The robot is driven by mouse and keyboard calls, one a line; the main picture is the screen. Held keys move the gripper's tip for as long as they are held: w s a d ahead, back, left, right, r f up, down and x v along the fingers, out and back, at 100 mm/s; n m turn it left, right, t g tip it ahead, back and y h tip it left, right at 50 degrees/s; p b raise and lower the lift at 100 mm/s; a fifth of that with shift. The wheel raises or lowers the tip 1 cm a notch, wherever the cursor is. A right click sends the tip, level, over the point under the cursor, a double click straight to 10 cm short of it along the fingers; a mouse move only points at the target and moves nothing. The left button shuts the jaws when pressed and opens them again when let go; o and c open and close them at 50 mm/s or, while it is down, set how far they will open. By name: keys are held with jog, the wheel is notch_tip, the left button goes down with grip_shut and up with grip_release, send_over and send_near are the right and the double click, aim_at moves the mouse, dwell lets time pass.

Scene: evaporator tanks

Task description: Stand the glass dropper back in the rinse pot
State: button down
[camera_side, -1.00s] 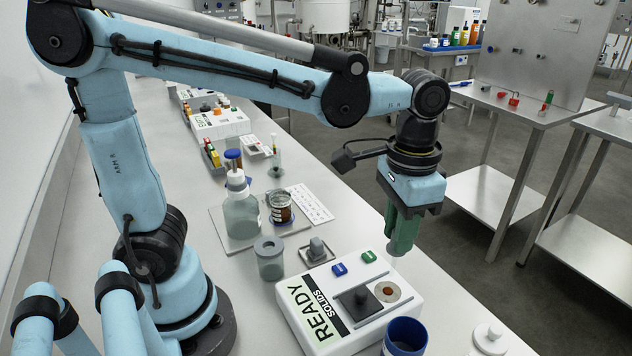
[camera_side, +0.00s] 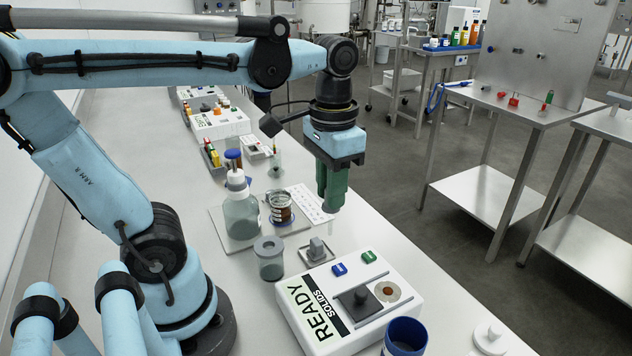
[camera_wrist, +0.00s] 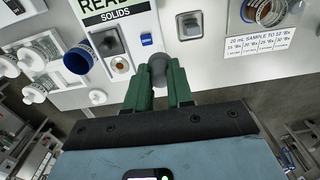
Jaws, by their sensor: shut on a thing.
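My gripper (camera_side: 331,204) is shut on the glass dropper (camera_side: 331,227), whose clear, faint tube hangs down below the green fingers. In the wrist view the dropper's grey bulb (camera_wrist: 158,68) shows between the two fingers (camera_wrist: 159,88). A translucent pot with a grey lid and a hole in its top, which looks like the rinse pot (camera_side: 269,260), stands on the bench left of the white instrument. My gripper is above and to the right of this pot, with the dropper well clear of it. I cannot make out the pot in the wrist view.
The white READY SOLIDS instrument (camera_side: 358,325) lies in front, with a small square dish (camera_side: 317,251) behind it. A wash bottle (camera_side: 240,213) and a beaker of brown liquid (camera_side: 281,208) stand behind the pot. A blue cup (camera_side: 405,337) is at the front right.

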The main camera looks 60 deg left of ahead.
jog(key=s+a+n, duration=0.3)
jog(key=s+a, duration=0.3)
jog(key=s, duration=0.3)
jog(key=shift+a, duration=0.4)
notch_tip(320, 180, down, 10)
jog(key=shift+r, duration=0.25)
dwell(0.6)
jog(key=c, duration=0.9)
grip_release()
